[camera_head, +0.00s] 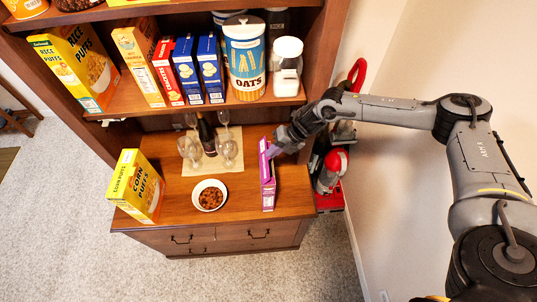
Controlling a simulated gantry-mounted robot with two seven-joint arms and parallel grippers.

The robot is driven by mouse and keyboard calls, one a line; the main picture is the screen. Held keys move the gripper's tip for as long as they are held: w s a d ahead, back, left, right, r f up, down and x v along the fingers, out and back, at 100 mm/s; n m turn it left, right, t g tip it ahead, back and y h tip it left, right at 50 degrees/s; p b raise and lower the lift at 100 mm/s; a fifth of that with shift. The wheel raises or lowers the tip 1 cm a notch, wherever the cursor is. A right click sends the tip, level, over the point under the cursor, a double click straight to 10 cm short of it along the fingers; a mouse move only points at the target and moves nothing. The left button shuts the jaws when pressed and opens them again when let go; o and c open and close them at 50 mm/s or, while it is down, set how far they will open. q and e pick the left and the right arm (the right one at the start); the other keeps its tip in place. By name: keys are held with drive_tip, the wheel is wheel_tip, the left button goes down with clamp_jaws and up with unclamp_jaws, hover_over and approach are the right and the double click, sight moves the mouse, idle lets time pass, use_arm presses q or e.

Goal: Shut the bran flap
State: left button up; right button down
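A narrow purple box (267,181) stands upright near the right end of the hutch counter, seen mostly edge-on. Its label is not readable, so I cannot tell for sure that it is the bran box. A pale purple piece (273,151) shows at its top, right by my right gripper; it looks like a flap, partly hidden. My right gripper (281,144) reaches in from the right and is at the top of the purple box. Whether its fingers touch the box, or are open or shut, is too small to tell. My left gripper is not in view.
A white bowl of cereal (210,195) sits left of the purple box. A yellow corn puffs box (137,187) stands at the counter's left. Glasses and a dark bottle (207,137) stand behind on a mat. The shelf above holds boxes and an oats canister (245,62). A red vacuum (331,172) stands at right.

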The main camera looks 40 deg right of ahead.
wheel_tip(320, 180, down, 6)
drive_tip(key=s+d+t+y+b, duration=0.2)
drive_tip(key=t+y+b, duration=0.2)
drive_tip(key=b, duration=0.8)
drive_tip(key=shift+d+r+t+y, duration=0.2)
drive_tip(key=shift+d+t+y, duration=0.1)
drive_tip(key=shift+y, duration=0.7)
drive_tip(key=c, duration=1.4)
unclamp_jaws()
drive_tip(key=shift+o, duration=0.3)
